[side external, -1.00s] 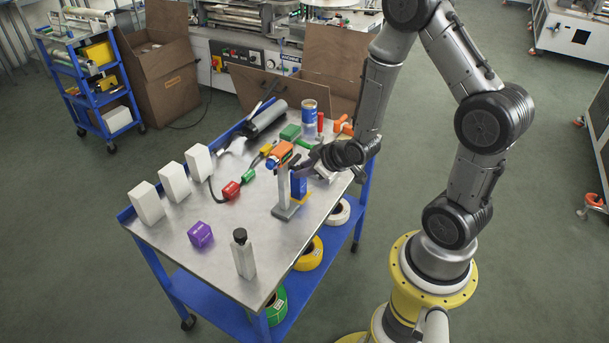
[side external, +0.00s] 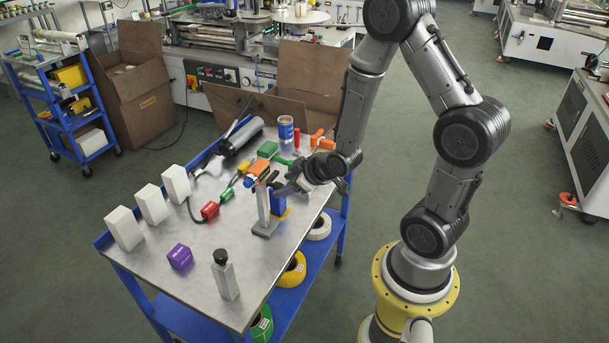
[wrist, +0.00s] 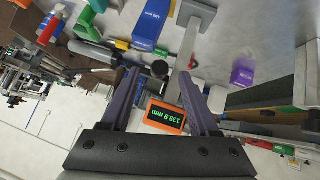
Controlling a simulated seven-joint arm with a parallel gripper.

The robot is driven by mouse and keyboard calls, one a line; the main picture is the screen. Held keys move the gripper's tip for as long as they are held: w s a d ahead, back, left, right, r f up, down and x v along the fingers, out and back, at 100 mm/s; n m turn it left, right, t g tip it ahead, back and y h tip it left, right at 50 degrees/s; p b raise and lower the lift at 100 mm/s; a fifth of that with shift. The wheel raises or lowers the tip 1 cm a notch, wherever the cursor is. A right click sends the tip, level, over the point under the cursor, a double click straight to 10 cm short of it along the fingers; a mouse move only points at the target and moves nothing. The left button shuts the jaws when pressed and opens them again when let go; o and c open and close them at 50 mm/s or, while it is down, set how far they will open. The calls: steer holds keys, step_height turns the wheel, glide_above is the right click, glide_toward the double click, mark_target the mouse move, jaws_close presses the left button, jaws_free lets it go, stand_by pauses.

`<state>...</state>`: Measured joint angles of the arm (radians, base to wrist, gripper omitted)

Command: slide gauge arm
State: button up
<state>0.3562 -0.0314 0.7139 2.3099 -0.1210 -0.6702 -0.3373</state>
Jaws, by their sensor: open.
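The gauge is a stand with a pale upright post (side external: 263,206) on a flat grey base (side external: 265,229) on the cart top. In the wrist view the post (wrist: 188,45) runs towards me. An orange-framed display (wrist: 165,115) reading 139.9 mm sits between my fingers near the post's near end. My gripper (wrist: 159,74) is open, with one dark finger on each side of the display. In the side view my gripper (side external: 283,187) is beside the top of the post. Finger contact with the gauge arm cannot be made out.
A blue block (side external: 279,204) stands close beside the post. A purple box (side external: 180,257), a bottle with a black cap (side external: 225,276) and white blocks (side external: 151,204) stand nearer the front and left. Red (side external: 210,211) and green connectors lie behind. Bare metal lies around the purple box.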

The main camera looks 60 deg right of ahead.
steer(key=v, duration=1.2)
steer(key=a+r+t, duration=0.2)
steer(key=a+r, duration=0.3)
steer(key=r, duration=0.7)
steer(key=s+a+m+g+y, duration=0.1)
steer(key=s+a+g, duration=0.3)
steer(key=s, duration=0.6)
steer(key=shift+f+g+y, duration=0.3)
steer(key=shift+g+y, duration=0.4)
